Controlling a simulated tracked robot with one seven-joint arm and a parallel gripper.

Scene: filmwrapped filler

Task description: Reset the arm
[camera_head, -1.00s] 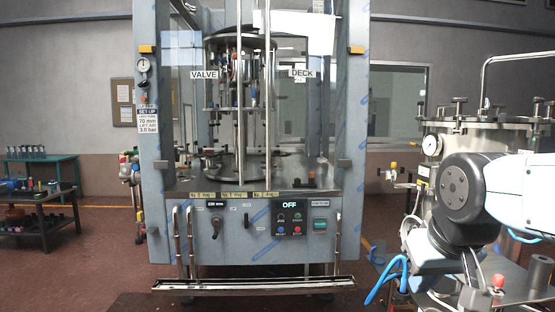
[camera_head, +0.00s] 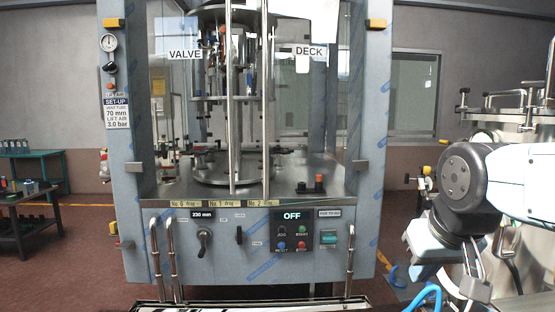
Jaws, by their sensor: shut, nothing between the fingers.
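My arm comes in from the right edge in the head view. Its white link, dark round joint and pale blue housing below the joint show at the lower right. The arm is bent, with the part below the joint pointing down towards the bottom edge. A silvery piece and blue hoses hang near the bottom of the picture. I cannot make out any gripper fingers; the arm's end is hidden or below the picture.
A grey-blue machine frame (camera_head: 262,262) stands ahead with a dark control panel (camera_head: 294,232) reading OFF. A steel vessel (camera_head: 520,133) is right, partly behind my arm. A dark bench (camera_head: 20,228) and a green table (camera_head: 58,155) stand left. Red floor (camera_head: 85,270) is free between bench and machine.

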